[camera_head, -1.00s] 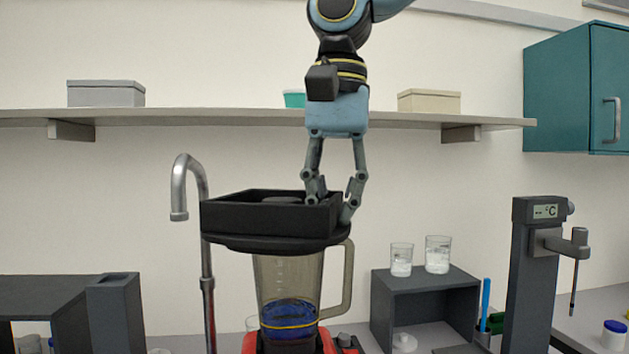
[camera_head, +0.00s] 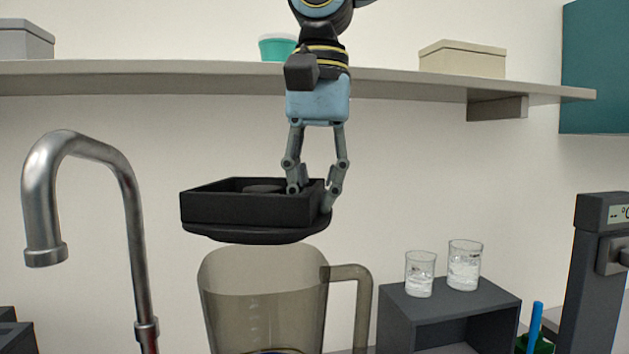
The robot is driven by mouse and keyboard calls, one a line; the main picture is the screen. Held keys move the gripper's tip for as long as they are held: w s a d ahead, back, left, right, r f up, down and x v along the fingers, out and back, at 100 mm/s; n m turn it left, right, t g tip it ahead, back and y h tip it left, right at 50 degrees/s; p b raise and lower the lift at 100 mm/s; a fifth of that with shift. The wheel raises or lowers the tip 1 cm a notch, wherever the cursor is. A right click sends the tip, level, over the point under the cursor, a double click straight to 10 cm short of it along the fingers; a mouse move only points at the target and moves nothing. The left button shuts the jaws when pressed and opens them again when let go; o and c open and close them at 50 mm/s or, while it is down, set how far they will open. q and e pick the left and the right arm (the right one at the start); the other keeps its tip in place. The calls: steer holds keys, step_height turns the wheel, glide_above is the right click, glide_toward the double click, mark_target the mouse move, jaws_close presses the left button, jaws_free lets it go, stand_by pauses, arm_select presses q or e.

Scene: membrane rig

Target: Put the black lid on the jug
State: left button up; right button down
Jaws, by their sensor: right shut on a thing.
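The black lid (camera_head: 250,212) is a square open tray shape on a round black base. My right gripper (camera_head: 315,192) comes down from above and is shut on the lid's right wall. The lid hangs roughly level above the jug (camera_head: 264,305). The jug is see-through and smoky grey, with a handle on its right. Its open rim shows just under the lid, with a small gap between them in the picture. The jug's bottom is cut off by the frame. My left gripper is not in view.
A metal tap (camera_head: 85,160) curves up at the left of the jug. A dark grey box stand (camera_head: 450,310) with two glass beakers is at the right. A grey post device (camera_head: 597,270) stands further right. A shelf (camera_head: 390,84) with boxes runs behind my right arm.

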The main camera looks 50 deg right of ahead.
mark_target(316, 218)
step_height(316, 218, down, 3)
steer(key=shift+d+f+b, duration=0.1)
steer(key=shift+f+b, duration=0.05)
steer(key=shift+b, duration=0.15)
steer(key=shift+f+b, duration=0.4)
steer(key=shift+f, duration=0.75)
steer(key=shift+f, duration=0.1)
steer(key=c, duration=1.4)
jaws_free()
steer(key=shift+o, duration=0.2)
step_height(316, 218, up, 12)
steer(key=shift+s, duration=0.15)
